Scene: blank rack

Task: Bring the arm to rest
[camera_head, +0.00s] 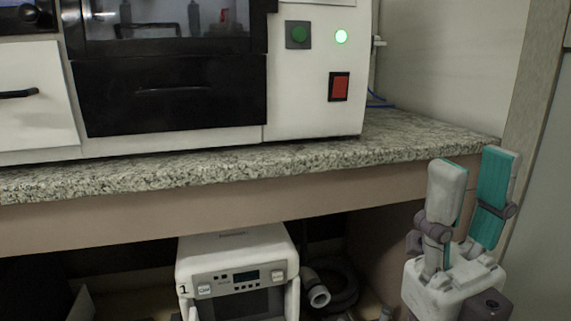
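My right gripper (478,180) is at the right of the head view, pointing up. It has white and teal fingers. The fingers stand apart with a gap between them and nothing in the gap. It is in front of the right end of the granite countertop (250,172). Its tips show near the height of the counter edge. My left gripper is out of the picture.
A white machine (312,110) with a dark front, a green lit lamp (341,37) and a red switch (339,87) stands on the counter. Below the counter is a white device (237,262) with a display, beside a coiled dark hose (335,285).

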